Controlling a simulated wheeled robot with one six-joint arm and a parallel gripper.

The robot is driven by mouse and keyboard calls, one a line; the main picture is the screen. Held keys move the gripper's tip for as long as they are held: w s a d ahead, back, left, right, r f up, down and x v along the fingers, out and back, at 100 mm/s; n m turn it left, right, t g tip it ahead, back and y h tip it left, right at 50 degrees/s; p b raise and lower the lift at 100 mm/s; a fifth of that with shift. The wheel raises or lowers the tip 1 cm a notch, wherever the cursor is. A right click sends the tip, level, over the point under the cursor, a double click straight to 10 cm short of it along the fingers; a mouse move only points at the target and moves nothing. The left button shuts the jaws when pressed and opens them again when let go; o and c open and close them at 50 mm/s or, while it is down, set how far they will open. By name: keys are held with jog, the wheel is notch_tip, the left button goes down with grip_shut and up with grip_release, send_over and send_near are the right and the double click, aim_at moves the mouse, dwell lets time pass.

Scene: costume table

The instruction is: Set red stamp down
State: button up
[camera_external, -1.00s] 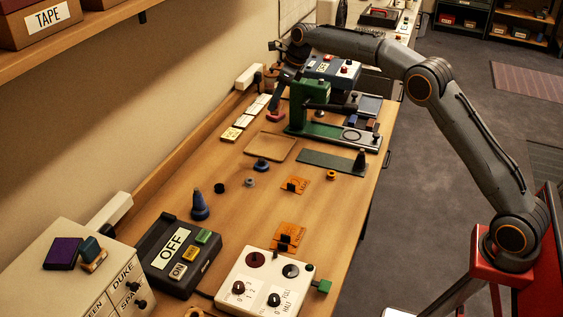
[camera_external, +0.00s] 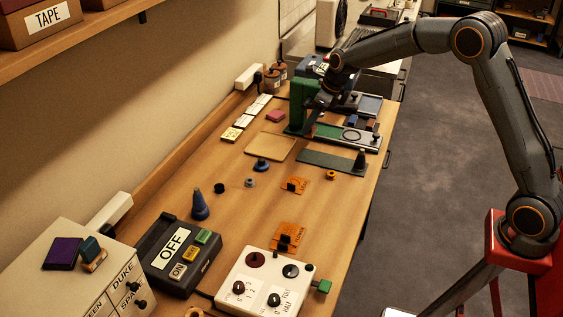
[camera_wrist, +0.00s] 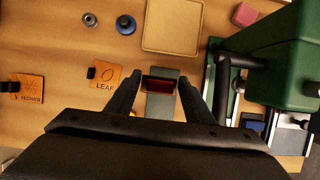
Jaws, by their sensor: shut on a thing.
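My gripper (camera_wrist: 159,92) is shut on a dark red block, the red stamp (camera_wrist: 160,85), in the wrist view. There the stamp appears over the wall-side end of a dark green mat (camera_wrist: 161,106); its height above the mat is unclear. In the external view my gripper (camera_external: 312,122) points down in front of the green press (camera_external: 299,108), and I cannot make out the stamp. The mat also shows in the external view (camera_external: 325,159), apart from the gripper tip in the picture.
A tan tray (camera_wrist: 172,28) lies beside the mat towards the wall, with a pink pad (camera_wrist: 244,15) beyond it. The press (camera_wrist: 270,60) stands close on the right. Leather cards (camera_wrist: 105,74) and a blue knob (camera_wrist: 125,25) lie to the left.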

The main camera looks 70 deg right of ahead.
notch_tip(320, 180, down, 10)
jog(key=p, duration=0.2)
jog(key=shift+f+p, duration=0.15)
jog(key=shift+p, duration=0.2)
jog(key=shift+f, duration=0.15)
jog(key=o, duration=1)
jog(key=shift+o, duration=0.2)
